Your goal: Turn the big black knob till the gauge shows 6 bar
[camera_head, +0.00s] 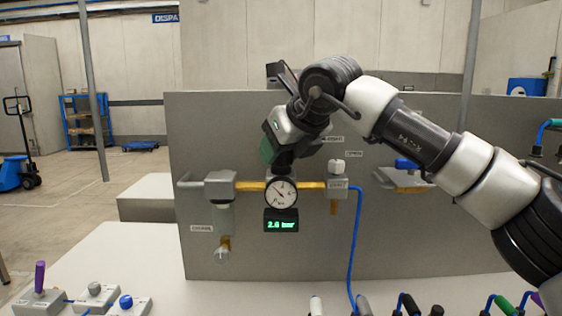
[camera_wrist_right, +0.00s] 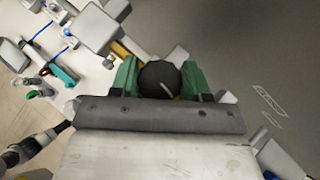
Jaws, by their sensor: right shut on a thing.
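The big black knob (camera_wrist_right: 160,78) sits between the two green fingers of my right gripper (camera_wrist_right: 157,80) in the right wrist view, and the gripper is shut on it. In the head view my right gripper (camera_head: 275,155) reaches down from above onto the knob, which sits above the gauge and is mostly hidden by the gripper. The round white gauge (camera_head: 281,192) has a dark needle. The digital display (camera_head: 281,224) below it reads about 2.8 bar in green; the digits are small. My left gripper is not in view.
A grey panel (camera_head: 400,240) stands behind the gauge. A grey filter unit (camera_head: 221,188) is left of the gauge, and a valve block (camera_head: 337,187) with a white knob is right of it. A blue hose (camera_head: 354,250) hangs down. Several small fittings line the table's front.

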